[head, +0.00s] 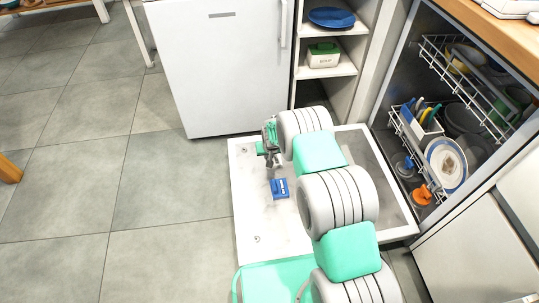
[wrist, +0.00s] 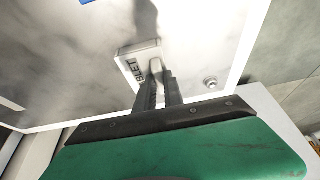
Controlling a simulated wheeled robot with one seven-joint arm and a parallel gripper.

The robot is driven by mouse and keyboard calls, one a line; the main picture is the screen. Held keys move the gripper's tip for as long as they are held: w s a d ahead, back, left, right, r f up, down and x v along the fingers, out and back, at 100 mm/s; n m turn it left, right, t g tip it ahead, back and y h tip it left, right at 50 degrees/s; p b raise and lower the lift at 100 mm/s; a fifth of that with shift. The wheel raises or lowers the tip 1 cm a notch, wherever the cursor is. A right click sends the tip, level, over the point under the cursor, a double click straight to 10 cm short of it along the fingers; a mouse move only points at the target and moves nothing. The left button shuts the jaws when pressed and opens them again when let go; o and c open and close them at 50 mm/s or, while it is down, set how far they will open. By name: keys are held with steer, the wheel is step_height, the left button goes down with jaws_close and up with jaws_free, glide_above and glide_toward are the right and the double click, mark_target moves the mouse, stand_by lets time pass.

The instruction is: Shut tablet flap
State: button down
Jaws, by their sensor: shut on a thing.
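The white tablet flap (wrist: 139,52) shows in the wrist view as a small pale piece with dark lettering, partly covered by my fingers. It lies at the inner face of the lowered dishwasher door (head: 262,222). My gripper (wrist: 156,70) is shut on the flap, with pale material between the two dark fingertips. In the head view my gripper (head: 275,163) is over the far part of the door, and the flap is too hidden to make out. I cannot tell how far the flap stands open.
A blue piece (head: 279,188) is on the door near my gripper. The open dishwasher at the right holds racks with a plate (head: 446,163) and cutlery. A white cabinet (head: 215,60) and shelves stand behind. The tiled floor (head: 80,180) at left is clear.

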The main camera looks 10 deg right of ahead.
steer(key=c, duration=1.4)
jaws_free()
steer(key=shift+c, duration=0.2)
steer(key=shift+r, duration=0.1)
steer(key=p+v, duration=0.3)
steer(key=v, duration=0.4)
steer(key=shift+r, duration=0.25)
steer(key=shift+s, duration=0.15)
